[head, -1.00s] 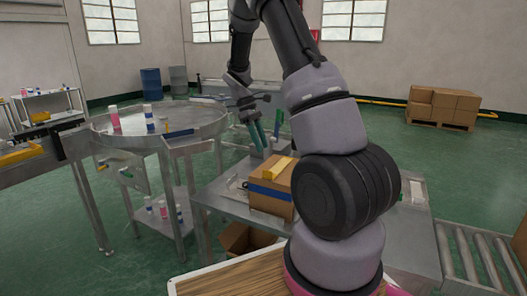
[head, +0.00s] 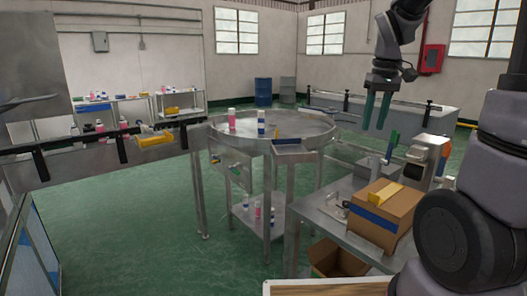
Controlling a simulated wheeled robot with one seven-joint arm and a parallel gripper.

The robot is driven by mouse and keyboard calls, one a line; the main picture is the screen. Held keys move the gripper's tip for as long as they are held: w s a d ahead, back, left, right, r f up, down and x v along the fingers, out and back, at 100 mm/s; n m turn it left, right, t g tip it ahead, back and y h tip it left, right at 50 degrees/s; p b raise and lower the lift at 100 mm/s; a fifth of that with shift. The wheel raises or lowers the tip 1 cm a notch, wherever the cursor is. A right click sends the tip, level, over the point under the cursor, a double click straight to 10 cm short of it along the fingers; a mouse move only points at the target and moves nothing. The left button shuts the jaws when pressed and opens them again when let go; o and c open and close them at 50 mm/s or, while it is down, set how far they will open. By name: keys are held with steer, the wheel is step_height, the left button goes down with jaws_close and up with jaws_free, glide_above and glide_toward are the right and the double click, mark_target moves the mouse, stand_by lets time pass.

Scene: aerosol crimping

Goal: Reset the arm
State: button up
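My gripper (head: 377,112) hangs in the air at the upper right of the head view, its two green fingers pointing down. The fingers are apart with a gap between them, and nothing shows in the gap. It is above the steel table (head: 318,212) and the cardboard box (head: 385,220), clear of both. My arm's thick lower links stand at the right edge and hide part of the table's right side.
A round steel turntable (head: 300,128) holds a pink bottle (head: 232,120) and a blue-and-white bottle (head: 261,122). A conveyor (head: 80,160) with bottles runs to the left. A grey machine (head: 427,155) stands behind the box. Green floor (head: 130,225) lies open at lower left.

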steer(key=s+a+r+m+t+y, duration=0.1)
steer(key=s+a+r+m+t, duration=0.1)
steer(key=s, duration=0.5)
steer(key=s+a+r+m+t, duration=0.3)
steer(key=s+r+m, duration=0.1)
steer(key=s+r, duration=0.2)
steer(key=shift+s+t+y, duration=0.4)
steer(key=shift+s, duration=0.15)
